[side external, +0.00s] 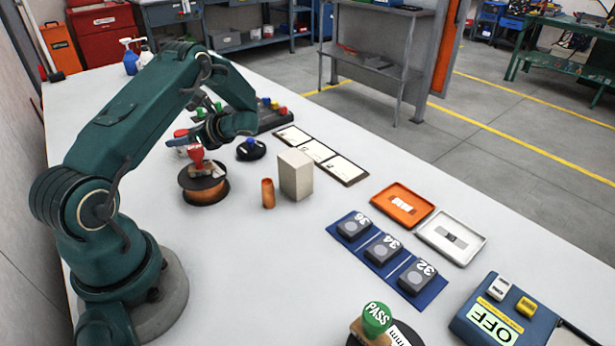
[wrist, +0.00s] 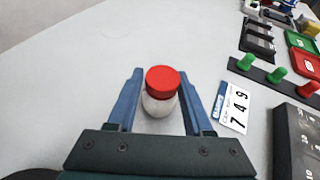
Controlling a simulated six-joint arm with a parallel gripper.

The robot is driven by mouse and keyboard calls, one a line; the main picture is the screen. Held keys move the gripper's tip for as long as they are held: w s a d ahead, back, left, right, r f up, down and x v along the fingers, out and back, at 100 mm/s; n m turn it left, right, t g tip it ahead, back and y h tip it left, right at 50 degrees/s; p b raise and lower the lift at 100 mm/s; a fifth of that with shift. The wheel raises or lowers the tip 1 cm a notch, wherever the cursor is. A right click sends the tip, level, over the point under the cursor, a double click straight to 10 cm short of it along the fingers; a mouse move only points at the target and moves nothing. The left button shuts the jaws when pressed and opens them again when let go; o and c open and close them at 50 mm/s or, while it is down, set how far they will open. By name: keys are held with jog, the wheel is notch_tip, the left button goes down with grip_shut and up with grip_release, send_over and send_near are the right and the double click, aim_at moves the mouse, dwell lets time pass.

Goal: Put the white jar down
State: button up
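The white jar (wrist: 160,104) has a round red lid (wrist: 163,79) and sits upright between the two blue fingers of my gripper (wrist: 160,98) in the wrist view. The fingers close on it from both sides. In the side external view my gripper (side external: 182,141) is low over the far left part of the table, behind a copper wire spool (side external: 204,191). The jar is small and partly hidden by the fingers there. I cannot tell for sure whether its base touches the table.
A red-handled stamp (side external: 197,152) shows at the spool. A copper cylinder (side external: 268,193) and a beige block (side external: 295,174) stand to its right.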

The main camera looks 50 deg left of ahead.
jog(key=shift+o, duration=0.9)
jog(key=shift+r, duration=0.15)
jog(key=v, duration=1.2)
